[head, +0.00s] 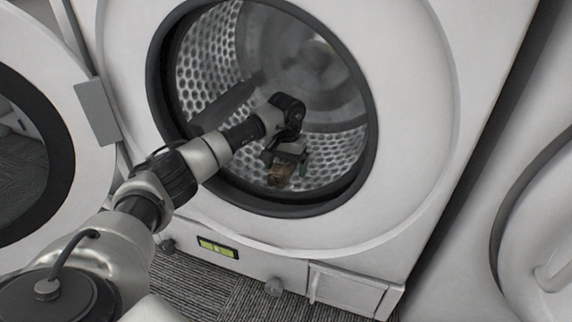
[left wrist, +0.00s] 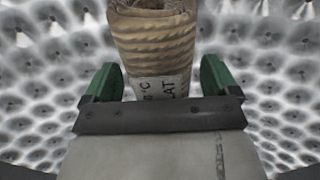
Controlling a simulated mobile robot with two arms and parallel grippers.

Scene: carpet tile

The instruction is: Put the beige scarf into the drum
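The beige scarf (head: 279,174), a ribbed, rolled bundle with a printed label, is inside the drum (head: 205,70) near its lower front. My left gripper (head: 287,165) reaches through the round opening into the drum. Its fingers (left wrist: 160,82) are apart, with a small gap on each side of the scarf. I cannot tell whether the scarf rests fully on the drum wall. My right gripper is not in view.
The dark door rim (head: 372,120) surrounds my left arm. The open round door (head: 85,150) stands at the left. Another white machine (head: 530,230) stands at the right.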

